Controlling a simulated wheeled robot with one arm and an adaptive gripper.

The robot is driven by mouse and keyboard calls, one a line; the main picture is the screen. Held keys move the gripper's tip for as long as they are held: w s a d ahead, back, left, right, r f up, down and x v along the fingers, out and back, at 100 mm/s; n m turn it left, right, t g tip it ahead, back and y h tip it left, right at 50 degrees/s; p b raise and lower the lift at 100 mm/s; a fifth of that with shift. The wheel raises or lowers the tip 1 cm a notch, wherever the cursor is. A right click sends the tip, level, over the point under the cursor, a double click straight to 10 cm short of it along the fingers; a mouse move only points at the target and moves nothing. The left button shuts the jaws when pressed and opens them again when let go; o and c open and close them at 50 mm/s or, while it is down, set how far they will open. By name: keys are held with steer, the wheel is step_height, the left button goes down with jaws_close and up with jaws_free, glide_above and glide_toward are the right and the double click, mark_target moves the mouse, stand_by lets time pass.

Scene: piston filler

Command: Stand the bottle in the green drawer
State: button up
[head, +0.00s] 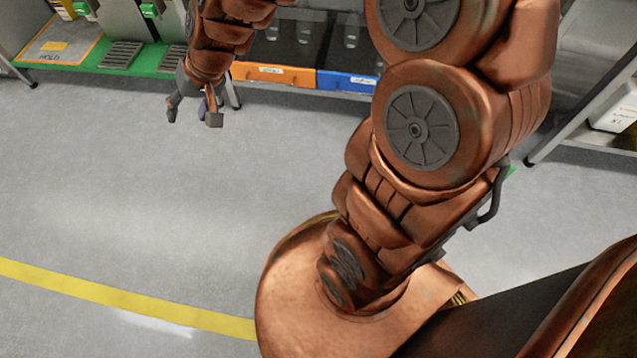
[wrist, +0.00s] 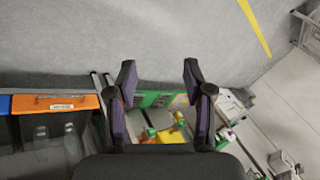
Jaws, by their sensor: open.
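My gripper (head: 193,113) is open and empty, hanging over the floor in front of the bench at the upper left of the head view. In the wrist view, my gripper (wrist: 158,75) has its two fingers apart with nothing between them. Several clear bottles stand in dark drawers; one bottle (head: 304,31) is behind the orange drawer front (head: 275,74), and another bottle (head: 351,36) is behind the blue drawer front (head: 348,82). Bottles also show in the wrist view (wrist: 41,137). I cannot make out a green drawer; a small green patch (head: 512,171) shows behind my arm.
A green bench top (head: 165,60) with an orange-edged HOLD mat (head: 58,48) and dark grates is at the upper left. A shelf with a white box (head: 612,112) stands at the right. The grey floor (head: 150,190) is clear, crossed by a yellow line (head: 120,297).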

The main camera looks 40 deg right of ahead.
steer(key=s+d+n+g+h, duration=0.1)
steer(key=s+d+g, duration=0.3)
steer(key=s, duration=1)
steer(key=s+d+n+g+h, duration=0.1)
steer(key=s+d+g+h, duration=0.2)
steer(key=s, duration=1.2)
steer(key=shift+s+d+n+g+h, duration=0.3)
steer(key=shift+d+g+h, duration=0.1)
steer(key=shift+d, duration=0.5)
steer(key=shift+r, duration=0.1)
step_height(320, 180, up, 39)
steer(key=w+t+p, duration=0.1)
steer(key=t+p, duration=0.1)
steer(key=p, duration=3.5)
steer(key=shift+w, duration=0.2)
steer(key=shift+d, duration=0.1)
steer(key=shift+c, duration=0.5)
